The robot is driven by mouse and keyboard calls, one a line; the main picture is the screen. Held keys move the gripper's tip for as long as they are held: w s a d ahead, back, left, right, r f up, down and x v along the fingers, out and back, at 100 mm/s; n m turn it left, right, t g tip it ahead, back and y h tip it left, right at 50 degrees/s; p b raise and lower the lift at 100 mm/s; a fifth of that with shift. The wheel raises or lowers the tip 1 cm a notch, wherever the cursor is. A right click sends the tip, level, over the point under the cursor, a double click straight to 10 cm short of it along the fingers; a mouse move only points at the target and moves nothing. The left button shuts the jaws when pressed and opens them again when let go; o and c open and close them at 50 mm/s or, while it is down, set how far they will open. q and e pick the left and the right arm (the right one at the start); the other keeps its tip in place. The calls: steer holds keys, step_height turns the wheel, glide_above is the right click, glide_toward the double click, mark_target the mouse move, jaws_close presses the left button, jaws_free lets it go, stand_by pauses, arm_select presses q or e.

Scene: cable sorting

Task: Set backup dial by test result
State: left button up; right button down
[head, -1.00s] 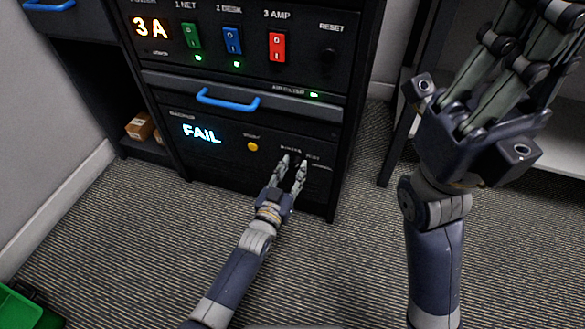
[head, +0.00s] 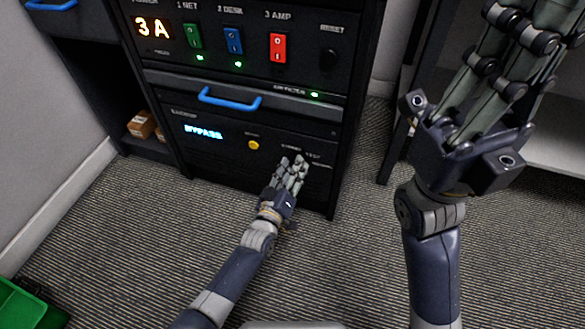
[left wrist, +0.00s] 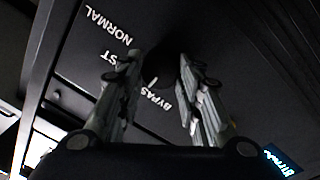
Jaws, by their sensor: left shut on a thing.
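The backup panel (head: 215,165) is the lower black face of the cabinet, and its lit display (head: 203,132) reads BYPASS. My left gripper (head: 291,165) is at the right part of this panel, shut on the backup dial. In the left wrist view the dark dial (left wrist: 165,66) sits between the two fingers, partly hidden by them. A white mark on it points towards the BYPASS label (left wrist: 163,100). The NORMAL label (left wrist: 108,25) and a partly covered label ending in ST (left wrist: 108,57) also show. My right gripper (head: 515,50) is raised at the right, open and empty, fingertips partly cut off.
A yellow button (head: 253,145) is left of the dial. Above are a blue drawer handle (head: 229,99), green (head: 193,37), blue (head: 233,40) and red (head: 278,47) switches, and a 3 A display (head: 152,28). A green bin (head: 25,305) is at lower left.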

stand_by(0.4)
arm_select(q)
steer(key=o, duration=1.1)
steer(key=shift+c, duration=0.2)
steer(key=v, duration=1.2)
steer(key=shift+f, duration=0.15)
steer(key=shift+a, duration=0.1)
